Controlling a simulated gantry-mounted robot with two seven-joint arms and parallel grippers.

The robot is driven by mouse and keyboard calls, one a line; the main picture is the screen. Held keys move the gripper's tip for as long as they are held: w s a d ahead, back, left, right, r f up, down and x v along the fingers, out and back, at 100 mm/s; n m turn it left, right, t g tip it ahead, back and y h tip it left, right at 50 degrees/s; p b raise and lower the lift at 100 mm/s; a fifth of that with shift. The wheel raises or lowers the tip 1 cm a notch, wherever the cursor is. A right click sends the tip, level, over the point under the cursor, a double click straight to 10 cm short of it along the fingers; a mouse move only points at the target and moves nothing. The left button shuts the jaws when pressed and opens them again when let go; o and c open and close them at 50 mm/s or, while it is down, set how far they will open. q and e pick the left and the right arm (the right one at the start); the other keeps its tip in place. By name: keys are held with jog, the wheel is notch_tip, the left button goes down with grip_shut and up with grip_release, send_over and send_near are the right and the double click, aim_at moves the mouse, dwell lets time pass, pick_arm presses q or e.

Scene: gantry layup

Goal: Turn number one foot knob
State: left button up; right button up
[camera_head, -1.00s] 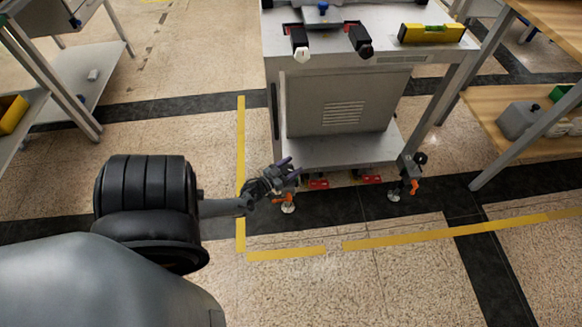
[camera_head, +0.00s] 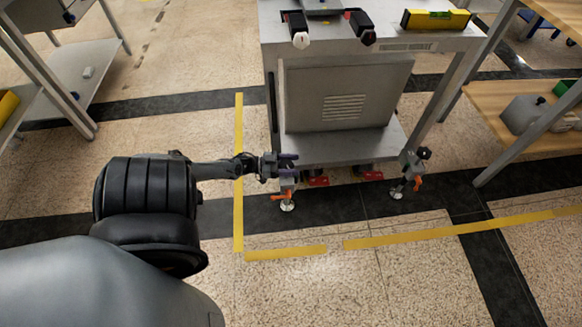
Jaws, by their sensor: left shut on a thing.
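A grey metal machine stand (camera_head: 345,146) stands on adjustable feet. Its front left foot (camera_head: 287,205) has a white pad and an orange lever. The front right foot (camera_head: 397,192) has an orange lever (camera_head: 418,183) and a black knob (camera_head: 424,153) in plain view. My left gripper (camera_head: 287,164) reaches in from the left at the top of the front left foot. Its purple-tipped fingers are shut on that foot's knob, which they hide. My right gripper is not in view.
Red parts (camera_head: 317,181) lie under the stand. A yellow level (camera_head: 436,19) and two black handles (camera_head: 364,27) are on its top. Shelving stands on the left, and a wooden bench (camera_head: 513,95) on the right. The floor in front, with yellow tape (camera_head: 287,253), is clear.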

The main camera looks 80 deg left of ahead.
pick_arm(q)
jog(key=m+g+h+b, duration=0.1)
jog(key=m+h, duration=0.1)
jog(key=h, duration=0.1)
jog(key=shift+d+f+b, duration=0.1)
jog(key=shift+f+b, duration=0.05)
jog(key=shift+b, duration=0.25)
jog(key=shift+s+d+m+g+h+b, duration=0.15)
jog(key=shift+m+g+h+b, duration=0.25)
jog(key=shift+m+g+h, duration=0.95)
jog(key=shift+d+t+h, duration=0.1)
jog(key=shift+t+h, duration=0.25)
jog(key=o, duration=1)
jog(key=shift+r, duration=0.2)
